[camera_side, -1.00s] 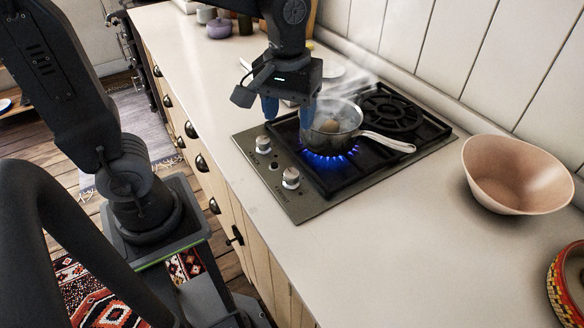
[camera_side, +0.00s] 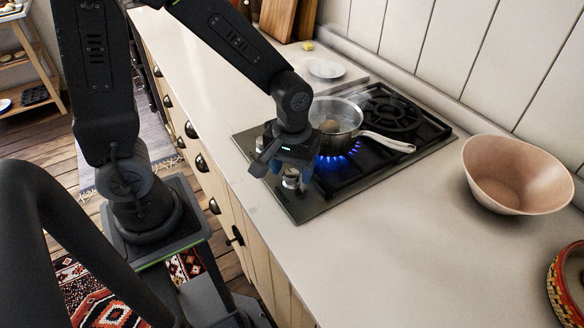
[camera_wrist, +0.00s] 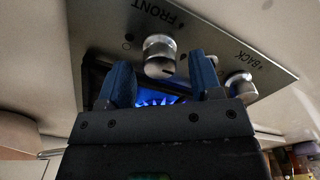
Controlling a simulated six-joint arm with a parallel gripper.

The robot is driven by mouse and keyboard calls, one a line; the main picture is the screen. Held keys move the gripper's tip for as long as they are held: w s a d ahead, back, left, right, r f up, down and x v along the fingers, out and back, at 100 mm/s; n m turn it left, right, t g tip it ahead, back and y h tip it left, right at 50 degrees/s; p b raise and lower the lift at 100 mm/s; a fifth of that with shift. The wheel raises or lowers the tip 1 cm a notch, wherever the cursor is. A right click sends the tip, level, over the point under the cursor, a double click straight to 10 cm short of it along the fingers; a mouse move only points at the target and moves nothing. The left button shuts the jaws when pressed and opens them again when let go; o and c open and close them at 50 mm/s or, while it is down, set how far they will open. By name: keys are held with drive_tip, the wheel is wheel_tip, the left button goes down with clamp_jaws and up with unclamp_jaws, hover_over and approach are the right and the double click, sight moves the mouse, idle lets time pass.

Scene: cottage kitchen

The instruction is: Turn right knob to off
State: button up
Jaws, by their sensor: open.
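The right knob (camera_side: 291,181) is a silver dial at the near end of the cooktop's front panel. It also shows in the wrist view (camera_wrist: 160,54), beside the printed word FRONT, with a dark mark on its face. My gripper (camera_side: 291,174) is open above this knob, its blue fingertips on either side of it. In the wrist view the knob lies just beyond and between the fingertips (camera_wrist: 160,70); contact cannot be told. The other knob (camera_wrist: 241,84), by the word BACK, is mostly hidden behind my gripper in the side view. A blue flame (camera_side: 338,158) burns.
A steel saucepan (camera_side: 345,112) with a brown, egg-like thing inside sits over the flame, its handle (camera_side: 388,142) pointing right. A pink bowl (camera_side: 515,178) stands right of the cooktop. The counter in front is clear.

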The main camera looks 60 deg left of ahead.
drive_tip(key=shift+f, duration=0.2)
drive_tip(key=c, duration=0.9)
